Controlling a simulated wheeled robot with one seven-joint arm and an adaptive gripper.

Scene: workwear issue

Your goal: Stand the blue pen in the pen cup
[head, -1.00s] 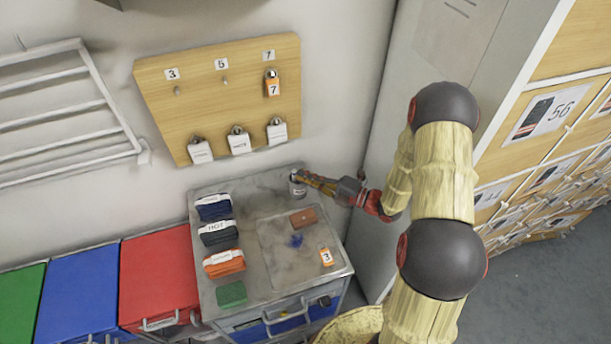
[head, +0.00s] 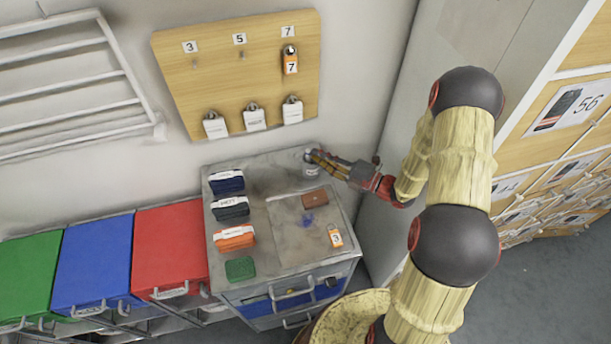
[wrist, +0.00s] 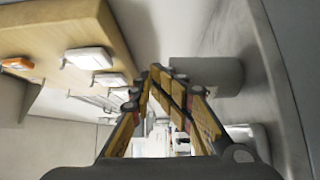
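The pen cup (head: 309,156) looks like a small grey cylinder at the back of the cabinet top. In the wrist view a plain grey cylinder (wrist: 208,76), likely the same cup, is just right of the fingertips. My gripper (head: 318,158) reaches in from the right, its yellow fingers at the cup in the head view. In the wrist view the fingers of my gripper (wrist: 158,72) converge at their tips and look shut. I cannot make out a blue pen between them or in the cup; whether they touch the cup is unclear.
A hook board (head: 190,75) hangs behind; a tall locker (head: 405,110) stands right.

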